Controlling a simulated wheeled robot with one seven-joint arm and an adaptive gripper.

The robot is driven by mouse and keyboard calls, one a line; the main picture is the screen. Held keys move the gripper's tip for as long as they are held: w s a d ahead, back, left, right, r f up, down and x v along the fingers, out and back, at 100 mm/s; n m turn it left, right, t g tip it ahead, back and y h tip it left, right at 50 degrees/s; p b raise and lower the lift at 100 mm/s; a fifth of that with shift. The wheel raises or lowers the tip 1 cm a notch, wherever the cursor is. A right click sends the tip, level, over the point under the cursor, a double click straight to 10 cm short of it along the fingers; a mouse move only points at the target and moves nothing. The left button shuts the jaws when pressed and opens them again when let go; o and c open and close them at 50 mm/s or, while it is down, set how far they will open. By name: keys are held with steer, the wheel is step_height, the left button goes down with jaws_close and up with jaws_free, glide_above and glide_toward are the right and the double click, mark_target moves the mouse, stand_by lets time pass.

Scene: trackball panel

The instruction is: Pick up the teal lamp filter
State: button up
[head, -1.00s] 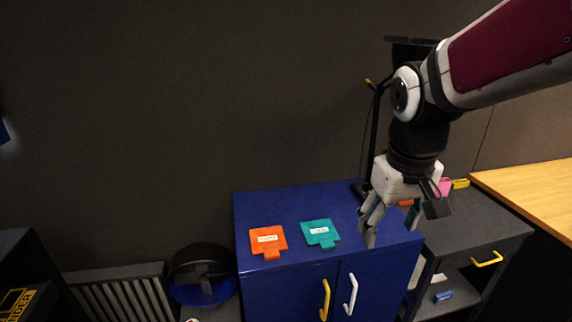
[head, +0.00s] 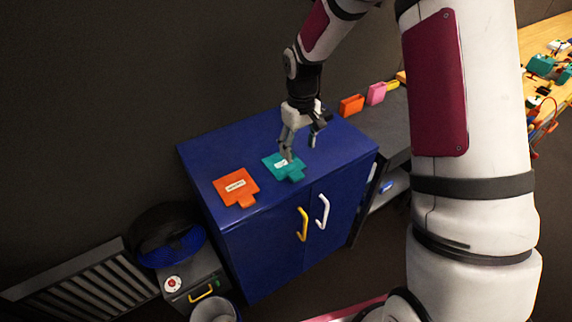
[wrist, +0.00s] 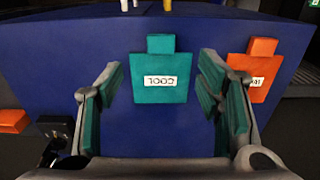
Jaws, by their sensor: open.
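The teal lamp filter (head: 284,167) is a flat plate with a tab and a white label. It lies on top of the blue cabinet (head: 330,150). In the wrist view the teal filter (wrist: 160,80) shows its label reading "COOL", upside down, with its tab pointing away. Nothing is held. I cannot tell the exact height gap.
An orange filter (head: 236,187) lies left of the teal one on the cabinet. An orange block (head: 351,104) and a pink block (head: 376,93) stand on the dark unit behind. The cabinet doors have yellow (head: 303,224) and white (head: 322,211) handles. The cabinet top around the filters is clear.

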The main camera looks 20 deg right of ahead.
mark_target(297, 176)
step_height(297, 176, down, 11)
steer(key=shift+a+r+p, duration=0.1)
steer(key=shift+r+p, duration=0.1)
steer(key=shift+p, duration=0.65)
steer(key=shift+c, duration=0.2)
steer(key=shift+s, duration=0.1)
steer(key=c, duration=1.1)
